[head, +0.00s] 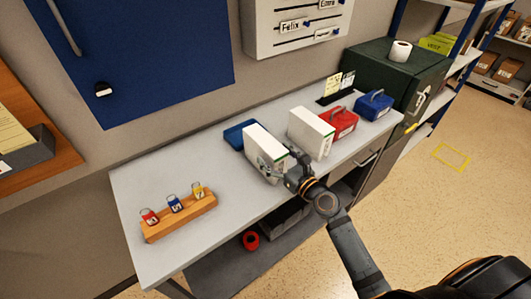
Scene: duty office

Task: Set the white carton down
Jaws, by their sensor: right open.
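The gripper hides part of the carton's lower right corner. My left gripper is not in view.
A blue tray (233,137) lies behind the first carton. A red box (339,122) and a blue box (374,105) stand right of the cartons. The desk (135,187) is clear between rack and carton.

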